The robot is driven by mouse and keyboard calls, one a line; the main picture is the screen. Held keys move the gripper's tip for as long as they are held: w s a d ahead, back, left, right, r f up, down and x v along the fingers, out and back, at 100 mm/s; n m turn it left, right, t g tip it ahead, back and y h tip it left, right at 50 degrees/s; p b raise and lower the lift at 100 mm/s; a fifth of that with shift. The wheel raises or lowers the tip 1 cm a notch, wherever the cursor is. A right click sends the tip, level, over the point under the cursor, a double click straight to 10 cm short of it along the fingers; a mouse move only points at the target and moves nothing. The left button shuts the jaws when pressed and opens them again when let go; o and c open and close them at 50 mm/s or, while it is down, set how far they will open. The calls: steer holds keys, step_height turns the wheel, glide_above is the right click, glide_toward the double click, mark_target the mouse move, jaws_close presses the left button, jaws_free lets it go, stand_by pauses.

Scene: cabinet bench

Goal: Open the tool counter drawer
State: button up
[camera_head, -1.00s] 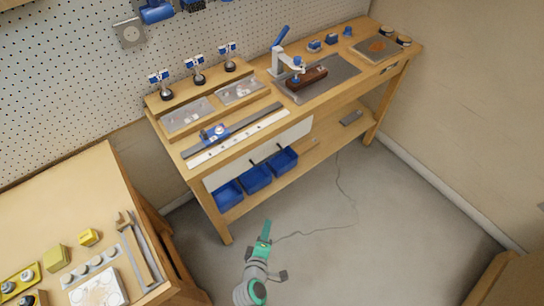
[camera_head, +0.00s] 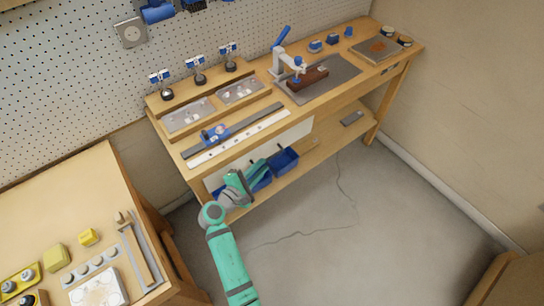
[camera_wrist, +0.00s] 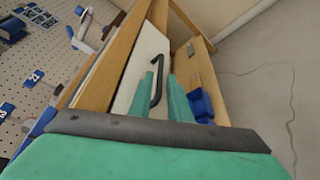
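The drawer has a white front (camera_head: 297,134) under the bench top and appears closed. The white front also fills the middle of the wrist view (camera_wrist: 142,58), with a black bar handle (camera_wrist: 158,78) on it. My gripper (camera_head: 262,167) is in front of the lower part of the drawer front in the head view and hides part of it. In the wrist view, my gripper's two green fingers (camera_wrist: 162,88) are apart, with the handle seen between them. I cannot tell whether the fingertips reach around the handle or stop short of it.
Blue bins (camera_head: 285,160) stand on the lower shelf (camera_head: 325,140) just below the drawer, close to my gripper. The bench top (camera_head: 258,104) overhangs above. A second table (camera_head: 75,190) with small parts stands at the left. The floor (camera_head: 350,235) in front is clear except for a thin cable.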

mark_target(272, 156)
steer(key=x, duration=0.7)
steer(key=shift+w+d+f, duration=0.2)
steer(key=shift+w+d, duration=0.05)
steer(key=shift+w, duration=0.05)
jaws_close()
